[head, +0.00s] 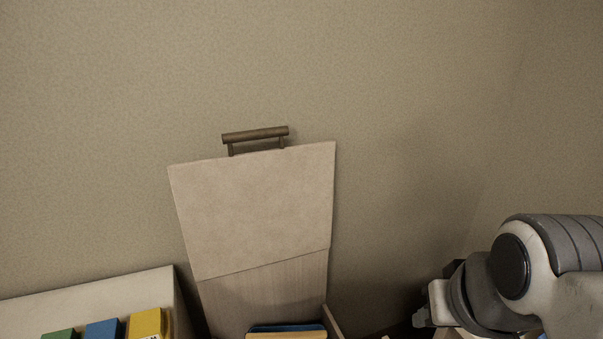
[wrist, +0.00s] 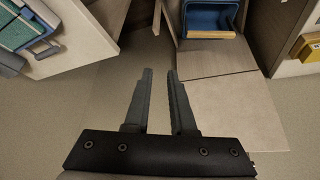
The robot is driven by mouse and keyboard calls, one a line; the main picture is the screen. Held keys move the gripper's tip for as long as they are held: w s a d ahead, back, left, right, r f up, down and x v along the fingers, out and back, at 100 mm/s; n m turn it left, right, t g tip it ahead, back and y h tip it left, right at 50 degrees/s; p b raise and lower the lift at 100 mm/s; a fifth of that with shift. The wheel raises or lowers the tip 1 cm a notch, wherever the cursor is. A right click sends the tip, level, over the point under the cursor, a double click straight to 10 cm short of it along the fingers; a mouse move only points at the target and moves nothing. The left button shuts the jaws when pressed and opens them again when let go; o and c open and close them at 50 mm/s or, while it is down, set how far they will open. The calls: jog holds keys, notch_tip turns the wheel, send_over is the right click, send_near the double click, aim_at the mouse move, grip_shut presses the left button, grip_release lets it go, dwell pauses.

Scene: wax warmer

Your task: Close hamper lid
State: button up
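The hamper lid (head: 255,210) is a pale beige panel standing open and nearly upright near the wall, with a dark brown bar handle (head: 255,134) on its top edge. Below it is the wood-grained hamper (head: 265,295), its lower part cut off by the picture edge. In the wrist view the lid (wrist: 228,112) lies right of my fingers, and the hamper's inner panel (wrist: 212,61) joins it. My gripper (wrist: 159,74) is open, with a narrow empty gap between its fingers, apart from the lid. In the head view my gripper (head: 428,310) is at lower right, partly cut off.
A blue item (wrist: 210,18) sits inside the hamper. A pale shelf unit (head: 95,285) with green, blue and yellow boxes (head: 146,323) stands to the left. In the wrist view, a pale panel (wrist: 75,45) with green and blue things is at upper left. The wall behind the lid is bare.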

jog(key=shift+n+t+y, duration=0.3)
jog(key=shift+n+t, duration=0.2)
jog(key=shift+n, duration=0.2)
jog(key=w+a+r, duration=0.1)
jog(key=w+r, duration=0.1)
jog(key=w, duration=0.1)
jog(key=w+a+r+p, duration=0.1)
jog(key=w+r, duration=0.2)
jog(key=w+a+r+p, duration=0.1)
jog(key=w+r, duration=0.1)
jog(key=w, duration=0.1)
jog(key=shift+w+a+r, duration=0.2)
jog(key=shift+a+r, duration=0.2)
grip_shut()
jog(key=w+a+r+n+t+y+p, duration=0.1)
jog(key=w+a+r+n+y+p, duration=0.3)
jog(key=w+a, duration=0.7)
jog(key=w+a+r+t+p, duration=0.1)
jog(key=w+a+r+p, duration=0.1)
jog(key=w+a+r, duration=0.7)
jog(key=x, duration=0.5)
jog(key=d+p+x, duration=0.1)
jog(key=x, duration=0.8)
jog(key=shift+w+d+f, duration=0.1)
jog(key=shift+w+f, duration=0.1)
jog(key=shift+w, duration=0.4)
